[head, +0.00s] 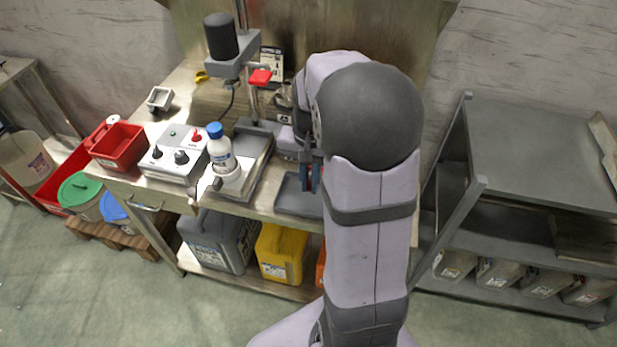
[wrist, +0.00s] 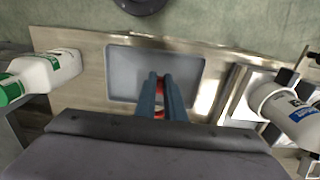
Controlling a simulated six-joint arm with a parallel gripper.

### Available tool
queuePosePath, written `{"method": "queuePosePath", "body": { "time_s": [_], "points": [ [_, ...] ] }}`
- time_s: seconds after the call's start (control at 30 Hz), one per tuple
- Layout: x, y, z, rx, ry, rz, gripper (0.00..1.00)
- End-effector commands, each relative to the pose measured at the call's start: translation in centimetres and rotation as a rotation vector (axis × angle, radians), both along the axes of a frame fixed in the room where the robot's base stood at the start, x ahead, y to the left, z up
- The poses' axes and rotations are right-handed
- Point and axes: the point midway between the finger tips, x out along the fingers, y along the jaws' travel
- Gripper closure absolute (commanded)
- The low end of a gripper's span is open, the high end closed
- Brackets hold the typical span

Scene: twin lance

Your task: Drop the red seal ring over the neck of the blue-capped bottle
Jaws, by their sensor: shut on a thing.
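The blue-capped bottle (head: 221,155) stands upright on a pale block at the table's front, right of the control box. A white bottle with a blue label (wrist: 285,105), probably the same one, shows at the right of the wrist view. My gripper (head: 310,188) has blue fingers and hangs right of the bottle, apart from it, above a grey tray. In the wrist view my gripper (wrist: 160,82) is shut on the red seal ring (wrist: 159,114); only small red parts show between and beside the fingers. The ring cannot be made out in the head view.
The shallow grey tray (wrist: 120,62) looks empty. A green-capped white bottle (wrist: 50,72) lies in view at left. A control box (head: 178,155), a red bin (head: 118,146) and a stand with a dark cylinder (head: 222,38) surround the bottle's left and back.

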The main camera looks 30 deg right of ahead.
Motion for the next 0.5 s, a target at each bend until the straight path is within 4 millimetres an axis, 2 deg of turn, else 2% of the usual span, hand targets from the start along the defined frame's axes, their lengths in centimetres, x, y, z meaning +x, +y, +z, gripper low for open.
{"method": "queuePosePath", "body": {
  "time_s": [0.27, 0.5],
  "points": [
    [0.3, 0.9, 1.6, 0.0, 0.0, 0.026, 1.0],
    [0.7, 4.0, 4.6, 0.001, 0.002, 0.112, 1.0]
  ]
}}
